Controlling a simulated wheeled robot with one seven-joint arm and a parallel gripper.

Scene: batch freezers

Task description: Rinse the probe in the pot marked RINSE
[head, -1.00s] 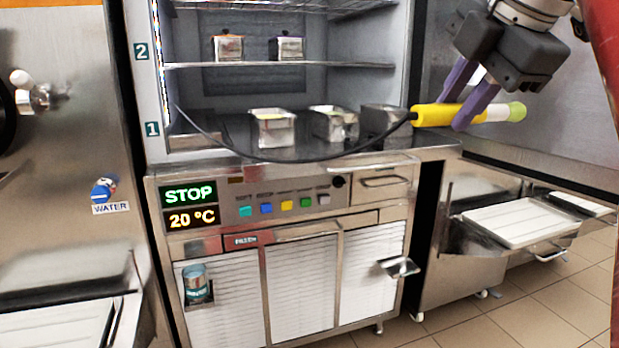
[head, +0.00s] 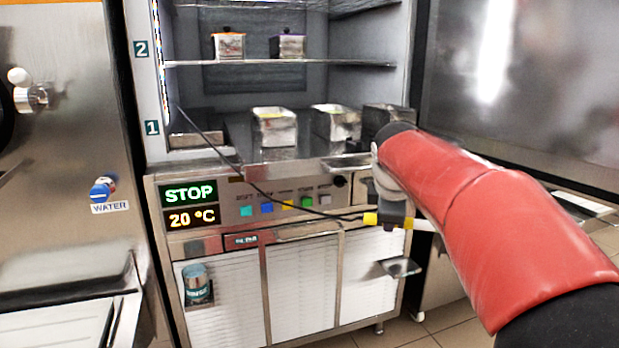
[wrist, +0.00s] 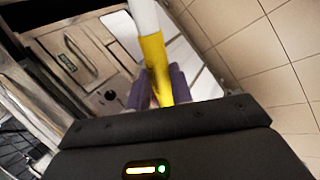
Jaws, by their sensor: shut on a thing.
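The probe is yellow with a white section, and a thin black cord runs from it to the left freezer wall. Its yellow part shows in the head view (head: 371,219), in front of the cabinet below the control panel. My gripper (wrist: 158,88) is shut on the yellow part (wrist: 155,55), purple fingers on either side. In the head view my red-sleeved arm hides much of the gripper and probe. A blue-grey pot (head: 195,283) sits in a holder on the lower left door, left of and below the probe. I cannot read its lettering.
An empty metal bracket (head: 401,267) juts from the right lower door, close below the probe. Metal tubs (head: 274,128) stand on shelf 1 and two small lidded pots (head: 228,44) on shelf 2. The space before the left and middle doors is clear apart from the cord.

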